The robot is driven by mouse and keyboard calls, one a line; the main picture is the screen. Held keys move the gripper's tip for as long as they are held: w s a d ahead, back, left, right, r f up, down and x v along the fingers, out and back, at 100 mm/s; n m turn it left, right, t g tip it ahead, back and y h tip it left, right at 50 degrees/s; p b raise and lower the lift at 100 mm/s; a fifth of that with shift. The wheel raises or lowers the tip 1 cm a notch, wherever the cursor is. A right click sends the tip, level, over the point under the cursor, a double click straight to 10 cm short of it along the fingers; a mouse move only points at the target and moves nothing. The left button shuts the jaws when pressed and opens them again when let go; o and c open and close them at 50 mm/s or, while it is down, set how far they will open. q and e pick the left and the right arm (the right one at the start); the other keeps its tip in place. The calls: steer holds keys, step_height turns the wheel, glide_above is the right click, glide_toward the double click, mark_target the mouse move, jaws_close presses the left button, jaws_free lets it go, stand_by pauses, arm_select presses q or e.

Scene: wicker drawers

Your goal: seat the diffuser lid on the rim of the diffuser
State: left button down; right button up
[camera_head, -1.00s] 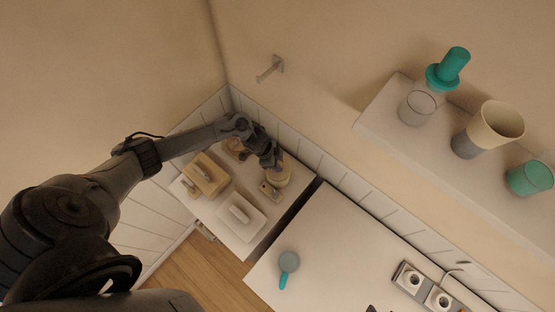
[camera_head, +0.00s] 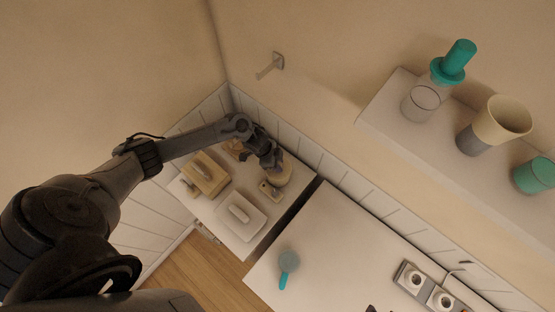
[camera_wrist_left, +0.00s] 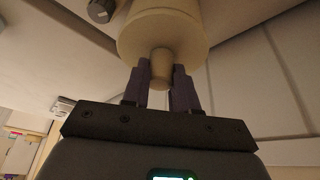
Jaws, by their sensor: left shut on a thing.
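My left gripper (camera_head: 272,163) is at the end of the arm over the small white counter in the head view. In the left wrist view its two dark fingers (camera_wrist_left: 162,85) are shut on the knob of the beige, round diffuser lid (camera_wrist_left: 135,43). A beige cylinder shows directly behind the lid at the top edge, apparently the diffuser (camera_wrist_left: 165,6). In the head view the cream, rounded diffuser (camera_head: 284,174) stands under the gripper, partly hidden by it. Whether the lid touches the rim I cannot tell. I do not make out my right gripper.
A wooden lidded box (camera_head: 207,176), a white lidded dish (camera_head: 241,215) and a small wooden piece (camera_head: 270,191) crowd the counter near the diffuser. The tiled wall is close behind. A wall shelf (camera_head: 385,112) holds cups. A teal-handled utensil (camera_head: 288,265) lies on the other counter.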

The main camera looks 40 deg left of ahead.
arm_select(q)
steer(key=shift+f, duration=0.35)
steer(key=c, duration=0.8)
jaws_free()
steer(key=shift+r, duration=0.1)
steer(key=v, duration=1)
steer(key=shift+a+r+p, duration=0.15)
steer(key=shift+r+p, duration=0.15)
steer(key=shift+p, duration=0.05)
steer(key=shift+s, duration=0.1)
